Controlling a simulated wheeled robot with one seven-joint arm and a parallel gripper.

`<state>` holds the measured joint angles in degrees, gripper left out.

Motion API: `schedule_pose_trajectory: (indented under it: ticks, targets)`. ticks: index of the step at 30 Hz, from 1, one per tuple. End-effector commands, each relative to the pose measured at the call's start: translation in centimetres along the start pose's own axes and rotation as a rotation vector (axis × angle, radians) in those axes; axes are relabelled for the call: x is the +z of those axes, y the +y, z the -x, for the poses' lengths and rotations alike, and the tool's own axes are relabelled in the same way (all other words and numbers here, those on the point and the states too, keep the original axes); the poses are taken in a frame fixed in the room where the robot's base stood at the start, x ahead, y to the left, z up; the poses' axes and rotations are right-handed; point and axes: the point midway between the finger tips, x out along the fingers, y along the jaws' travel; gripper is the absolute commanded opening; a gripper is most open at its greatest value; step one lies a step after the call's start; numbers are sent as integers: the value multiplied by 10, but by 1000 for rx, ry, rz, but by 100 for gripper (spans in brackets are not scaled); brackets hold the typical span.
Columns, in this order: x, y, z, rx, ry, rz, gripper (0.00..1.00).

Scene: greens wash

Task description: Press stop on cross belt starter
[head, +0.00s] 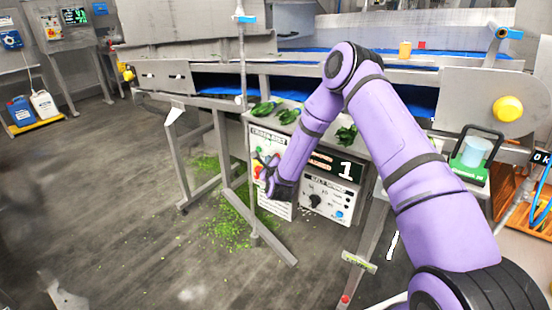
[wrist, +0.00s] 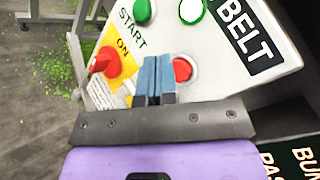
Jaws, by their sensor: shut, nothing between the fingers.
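The cross belt starter is a pale panel box (head: 256,142) under the bench, with a black "CROSS BELT" label. A red rotary switch (wrist: 105,62) sits on a yellow plate marked ON. My gripper (wrist: 155,62) is shut and empty, its blue-grey fingertips in front of the panel, just left of the red button. I cannot tell whether they touch the panel.
Dark green vegetables (head: 265,109) lie on the bench above. A thin upright post (head: 246,120) stands just left of the starter. Green scraps (head: 228,218) litter the floor.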

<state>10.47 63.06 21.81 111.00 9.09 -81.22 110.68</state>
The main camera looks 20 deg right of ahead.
Motion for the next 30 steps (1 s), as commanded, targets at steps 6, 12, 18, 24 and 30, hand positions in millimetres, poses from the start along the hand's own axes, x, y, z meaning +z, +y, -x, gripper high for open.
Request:
schedule_pose_trajectory:
  ticks: [6,12,18,24,30]
  targets:
    - [-4,-4,-5,-1,1,0,0]
    - [-3,-4,-5,0,1,0,0]
    - [-4,-4,-5,0,1,0,0]
    - [-4,-5,-6,0,1,0,0]
    - [-5,-6,-8,0,0,0,0]
